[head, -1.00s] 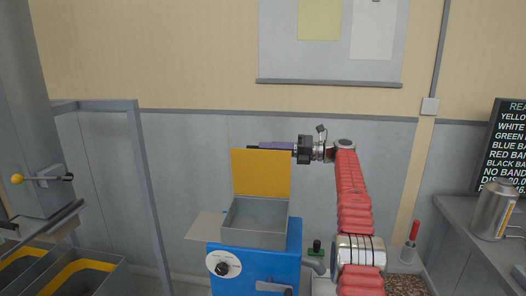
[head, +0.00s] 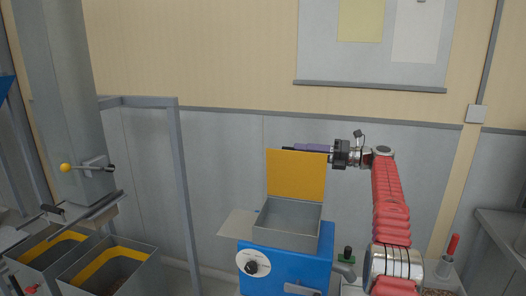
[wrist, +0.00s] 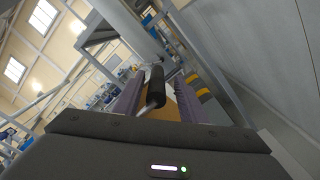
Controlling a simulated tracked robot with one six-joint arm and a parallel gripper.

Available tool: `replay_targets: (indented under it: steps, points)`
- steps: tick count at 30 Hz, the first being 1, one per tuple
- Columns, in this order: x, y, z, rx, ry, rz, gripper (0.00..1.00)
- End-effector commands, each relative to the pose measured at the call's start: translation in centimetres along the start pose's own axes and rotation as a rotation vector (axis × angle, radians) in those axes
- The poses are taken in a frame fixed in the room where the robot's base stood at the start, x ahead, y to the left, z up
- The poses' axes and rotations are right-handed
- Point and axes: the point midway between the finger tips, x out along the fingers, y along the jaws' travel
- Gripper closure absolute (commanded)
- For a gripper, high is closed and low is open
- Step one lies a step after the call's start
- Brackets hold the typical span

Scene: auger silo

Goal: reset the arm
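My gripper (head: 308,148) is at the end of my raised red-sleeved arm, pointing left just above the upright yellow lid (head: 296,175) of a grey box on a blue machine (head: 285,266). In the wrist view its two purple fingers (wrist: 164,104) stand apart. A black cylinder on a metal rod (wrist: 156,86) shows between them, with space on either side, so it does not look gripped. I cannot tell how far it is from the fingers. The grey box (head: 288,220) is open below.
A grey post frame (head: 182,180) stands left of the machine. A wall board (head: 372,40) hangs behind. A grey counter (head: 502,225) is at right.

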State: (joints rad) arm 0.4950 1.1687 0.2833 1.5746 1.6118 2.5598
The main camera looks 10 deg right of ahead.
Motion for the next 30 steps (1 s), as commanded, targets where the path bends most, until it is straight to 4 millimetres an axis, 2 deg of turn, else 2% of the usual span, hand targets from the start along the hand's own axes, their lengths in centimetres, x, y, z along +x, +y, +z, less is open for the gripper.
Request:
replay_targets:
  steps: [8, 17, 23, 30]
  points:
    - [1.5, 1.2, 2.0, -0.106, -0.028, -0.071, 0.62]
    - [4.4, 3.5, 3.4, -0.314, 0.002, -0.195, 0.62]
    - [6.0, 5.3, 2.5, -0.446, 0.076, -0.255, 0.62]
    - [7.6, 8.0, 0.4, -0.633, 0.192, -0.322, 0.62]
